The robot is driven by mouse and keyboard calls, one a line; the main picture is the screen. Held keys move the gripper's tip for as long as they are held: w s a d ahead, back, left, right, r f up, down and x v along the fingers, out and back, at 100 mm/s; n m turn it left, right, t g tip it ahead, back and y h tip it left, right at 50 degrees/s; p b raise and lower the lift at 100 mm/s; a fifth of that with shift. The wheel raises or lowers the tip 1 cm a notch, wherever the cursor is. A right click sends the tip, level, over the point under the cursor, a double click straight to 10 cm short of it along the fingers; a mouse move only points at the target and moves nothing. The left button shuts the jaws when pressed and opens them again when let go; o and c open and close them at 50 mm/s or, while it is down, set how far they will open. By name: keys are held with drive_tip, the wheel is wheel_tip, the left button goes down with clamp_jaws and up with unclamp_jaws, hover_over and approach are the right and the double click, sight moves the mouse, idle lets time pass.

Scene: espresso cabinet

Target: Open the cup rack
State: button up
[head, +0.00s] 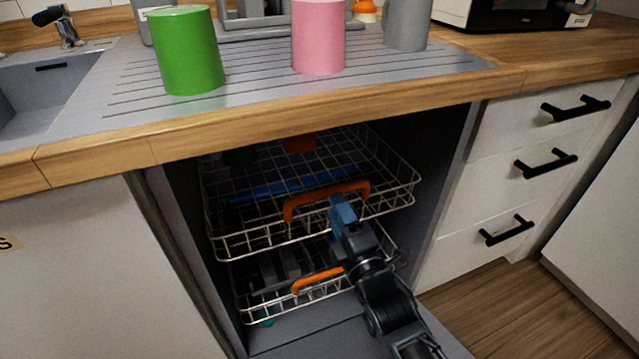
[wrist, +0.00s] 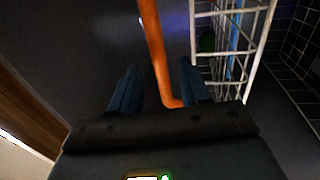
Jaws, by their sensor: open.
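The upper wire rack (head: 235,247), likely the cup rack, is in the open dishwasher below the counter. Its orange handle (head: 312,192) arches across its front. My gripper (head: 341,207) is at the right part of this handle, with its blue fingers open. In the wrist view, the handle (wrist: 155,50) runs between the two spread fingers (wrist: 158,88), and its bent end is close to the right finger. I cannot tell whether either finger touches it. The rack's white wires (wrist: 262,50) show at the right of the wrist view.
The lower rack (head: 262,312) with its own orange handle (head: 317,279) is underneath. The open door (head: 300,337) lies low in front. Green (head: 188,52) and pink (head: 318,38) cups stand on the drainer above. Drawers with black handles (head: 546,163) are at the right.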

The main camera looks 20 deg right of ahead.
drive_tip(key=w+r+b, duration=0.1)
drive_tip(key=w, duration=0.6)
drive_tip(key=shift+r, duration=0.25)
drive_tip(key=shift+w, duration=0.1)
drive_tip(key=shift+c, duration=0.2)
clamp_jaws()
